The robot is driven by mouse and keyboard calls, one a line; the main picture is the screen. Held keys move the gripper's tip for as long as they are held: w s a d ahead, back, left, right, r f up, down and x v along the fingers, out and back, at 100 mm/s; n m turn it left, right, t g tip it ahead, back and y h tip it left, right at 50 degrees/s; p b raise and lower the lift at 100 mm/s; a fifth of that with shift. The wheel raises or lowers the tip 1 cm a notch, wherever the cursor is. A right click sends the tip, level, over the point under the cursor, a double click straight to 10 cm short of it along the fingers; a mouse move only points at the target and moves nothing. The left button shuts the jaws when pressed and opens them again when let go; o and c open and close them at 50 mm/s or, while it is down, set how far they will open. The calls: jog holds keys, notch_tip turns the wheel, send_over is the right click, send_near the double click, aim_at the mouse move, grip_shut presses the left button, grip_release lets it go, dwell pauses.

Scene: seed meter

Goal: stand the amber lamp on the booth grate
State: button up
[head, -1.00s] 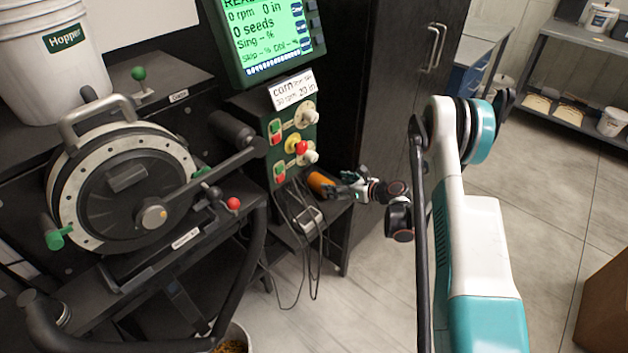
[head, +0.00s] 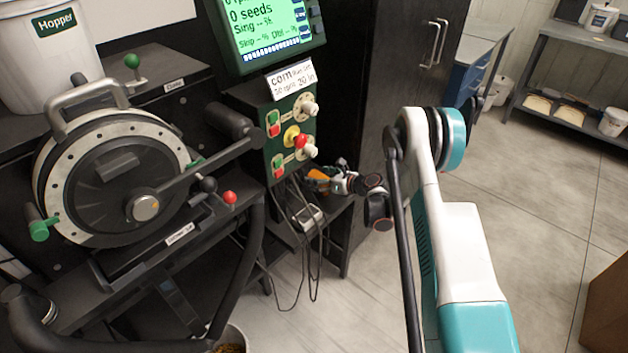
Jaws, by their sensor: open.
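An orange cylindrical thing, which looks like the amber lamp (head: 318,174), is on the small dark shelf right of the green control panel, partly hidden by my gripper. My gripper (head: 317,178) is open, with its fingers at the lamp and overlapping it in the picture. I cannot tell whether the fingers touch it. My arm reaches in from the right. I cannot make out the booth grate in this view.
The green control panel (head: 289,143) with knobs and buttons stands just left of my gripper. A small grey box (head: 308,217) with hanging cables sits below. A dark cabinet (head: 385,75) stands behind. The seed meter (head: 115,180) fills the left.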

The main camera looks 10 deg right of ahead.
jog(key=c, duration=1.4)
jog(key=shift+o, duration=0.2)
